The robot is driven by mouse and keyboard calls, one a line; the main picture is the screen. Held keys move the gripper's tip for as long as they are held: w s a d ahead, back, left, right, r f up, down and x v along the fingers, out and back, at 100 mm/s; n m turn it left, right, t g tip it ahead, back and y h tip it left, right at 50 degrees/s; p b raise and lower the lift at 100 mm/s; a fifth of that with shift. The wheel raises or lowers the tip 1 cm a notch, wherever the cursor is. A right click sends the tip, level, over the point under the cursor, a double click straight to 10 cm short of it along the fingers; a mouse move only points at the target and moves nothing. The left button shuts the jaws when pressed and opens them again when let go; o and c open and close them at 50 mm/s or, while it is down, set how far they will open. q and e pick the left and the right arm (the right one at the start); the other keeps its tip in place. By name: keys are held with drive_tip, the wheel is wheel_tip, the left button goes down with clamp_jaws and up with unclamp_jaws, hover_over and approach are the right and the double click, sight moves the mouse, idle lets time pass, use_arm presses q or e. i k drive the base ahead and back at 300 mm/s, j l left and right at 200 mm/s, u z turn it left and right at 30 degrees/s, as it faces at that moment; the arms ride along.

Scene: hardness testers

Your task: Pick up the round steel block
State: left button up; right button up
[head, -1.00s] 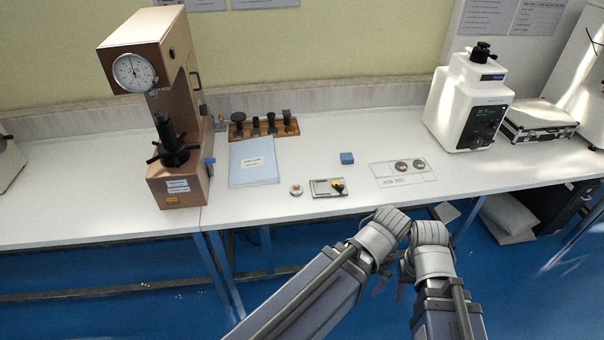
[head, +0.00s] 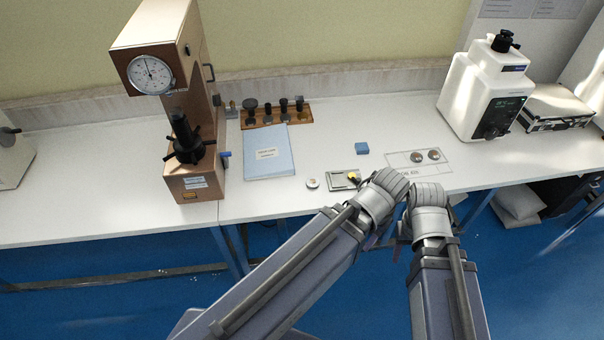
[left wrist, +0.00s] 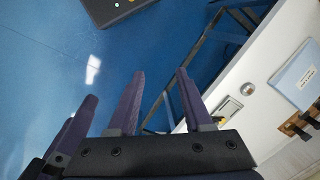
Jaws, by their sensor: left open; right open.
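A small round steel block (head: 313,183) lies flat on the white bench near its front edge; it also shows in the left wrist view (left wrist: 248,88). My left gripper (left wrist: 160,72) is open and empty, in front of the bench and apart from the block, with blue floor between its fingers. My right gripper (head: 398,248) is low in front of the bench, right of the block. In the head view the wrists hide most of both grippers.
A small flat tester with a yellow part (head: 343,180) lies right beside the block. A brown hardness tester (head: 185,95) is at left, a white one (head: 484,95) at right.

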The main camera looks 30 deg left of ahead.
sight(311, 182)
drive_tip(key=i+j, duration=0.15)
drive_tip(key=j, duration=0.25)
drive_tip(key=i+j, duration=0.1)
drive_tip(key=j, duration=0.3)
drive_tip(key=i+j, duration=0.15)
drive_tip(key=j, duration=0.2)
drive_tip(key=i+j, duration=0.1)
drive_tip(key=j, duration=0.3)
